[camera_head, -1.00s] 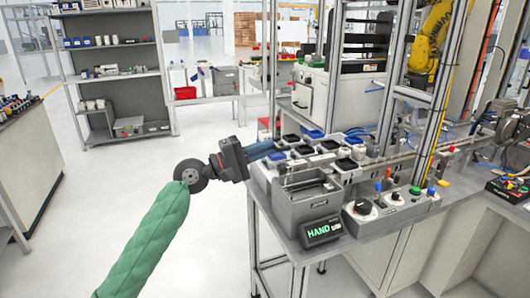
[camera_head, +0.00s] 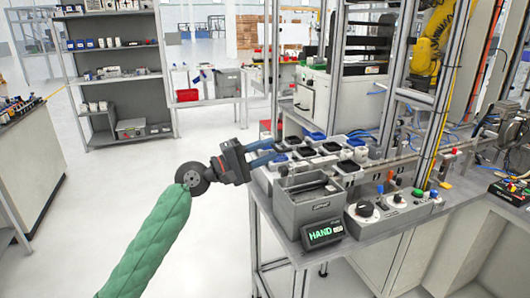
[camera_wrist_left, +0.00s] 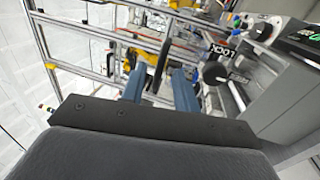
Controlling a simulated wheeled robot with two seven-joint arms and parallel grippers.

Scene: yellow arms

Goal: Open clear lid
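My left gripper (camera_head: 277,152) is at the left edge of the workbench, just behind and left of a grey box (camera_head: 312,212). Its two blue fingers are spread apart with nothing between them; they also show in the wrist view (camera_wrist_left: 160,85). The box has an open-looking top with a dark interior. A grey box-like body fills the right of the wrist view (camera_wrist_left: 285,95), with a black round part (camera_wrist_left: 213,73) and a pale bar near the fingers. I cannot make out a clear lid for certain. My right gripper is not in view.
Metal frame posts (camera_head: 395,75) rise behind the bench. The floor left of the bench is clear.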

